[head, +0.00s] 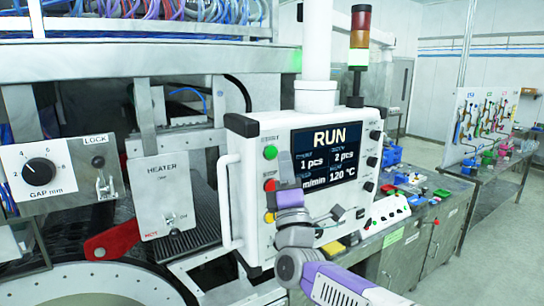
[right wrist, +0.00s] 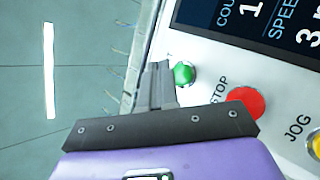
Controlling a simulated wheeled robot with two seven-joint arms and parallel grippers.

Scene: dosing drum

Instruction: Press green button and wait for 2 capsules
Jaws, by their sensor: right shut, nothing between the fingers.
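The green button (head: 270,152) is at the upper left of the white control panel, beside the screen (head: 324,155). The screen reads RUN, with 1 pcs, 2 pcs and 120 °C. My right gripper (head: 285,170) is shut and empty in front of the panel, just right of and below the green button. In the right wrist view the shut fingertips (right wrist: 158,72) are close beside the green button (right wrist: 183,73); I cannot tell whether they touch it. I can make out no capsules. My left gripper is not in view.
The red STOP button (head: 270,185) and the yellow JOG button (head: 269,217) sit below the green one. A white handle (head: 229,200) runs down the panel's left side. The heater box (head: 162,195) and gap dial (head: 39,171) are at the left. A stack light (head: 360,27) stands above.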

